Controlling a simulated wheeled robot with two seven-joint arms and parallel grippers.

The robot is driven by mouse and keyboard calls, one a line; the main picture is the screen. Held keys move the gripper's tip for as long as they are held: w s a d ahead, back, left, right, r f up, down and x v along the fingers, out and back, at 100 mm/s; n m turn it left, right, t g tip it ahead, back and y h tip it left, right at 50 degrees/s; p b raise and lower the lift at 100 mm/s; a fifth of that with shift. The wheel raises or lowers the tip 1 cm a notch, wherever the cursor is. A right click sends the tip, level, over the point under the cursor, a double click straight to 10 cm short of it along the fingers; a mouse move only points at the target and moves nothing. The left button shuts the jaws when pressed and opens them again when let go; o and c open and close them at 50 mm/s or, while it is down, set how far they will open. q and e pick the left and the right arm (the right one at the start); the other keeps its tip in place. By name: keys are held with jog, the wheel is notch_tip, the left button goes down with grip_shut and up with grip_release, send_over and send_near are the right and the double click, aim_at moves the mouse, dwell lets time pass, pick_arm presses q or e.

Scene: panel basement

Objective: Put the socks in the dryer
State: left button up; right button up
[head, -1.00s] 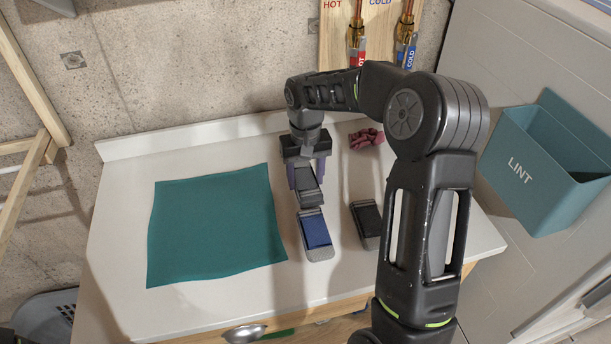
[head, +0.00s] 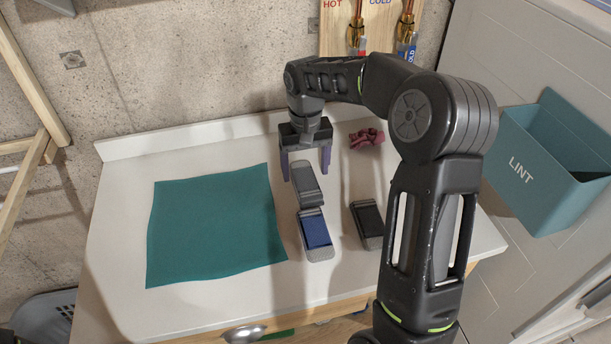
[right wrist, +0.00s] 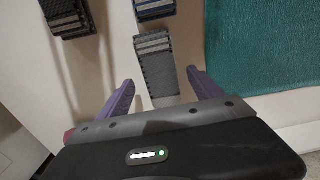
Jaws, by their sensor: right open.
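Three folded pieces with ribbed grey ends, which look like socks, lie on the white counter (head: 115,270). The grey one (head: 305,184) lies just behind the blue one (head: 316,231), their ends close together. The black one (head: 368,222) lies apart to the right. My right gripper (head: 305,170) is open over the far end of the grey sock, its purple fingers apart. In the right wrist view, the grey sock (right wrist: 157,68) points in between the two fingertips, which do not touch it. The dryer cannot be made out. My left gripper is out of view.
A teal cloth (head: 215,228) lies flat left of the socks. A crumpled maroon item (head: 366,138) sits at the counter's back. A teal LINT bin (head: 535,175) is at the right. A grey basket (head: 45,318) stands low at the left. Counter space is clear right of the black sock.

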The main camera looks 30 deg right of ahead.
notch_tip(320, 180, up, 9)
jog(key=shift+o, duration=0.5)
jog(key=shift+f, duration=0.1)
jog(key=shift+d+f+b, duration=0.1)
jog(key=shift+d+b, duration=0.05)
jog(key=shift+b, duration=0.4)
jog(key=t+h+b, duration=0.1)
jog(key=t+b, duration=0.2)
jog(key=b, duration=0.2)
send_over(309, 189)
jog(key=s, duration=0.2)
jog(key=x, duration=0.4)
jog(key=shift+s+d+f, duration=0.1)
jog(key=shift+s+d, duration=0.15)
jog(key=shift+s, duration=0.15)
jog(key=shift+w+a+f+t+h, duration=0.15)
jog(key=shift+w+a+f+t, duration=0.1)
jog(key=shift+w+t, duration=0.1)
jog(key=shift+w+a+f+t+h, duration=0.15)
jog(key=shift+w+a+f+t, duration=0.1)
jog(key=shift+w, duration=0.15)
jog(key=shift+w+r, duration=0.1)
jog(key=shift+w, duration=0.1)
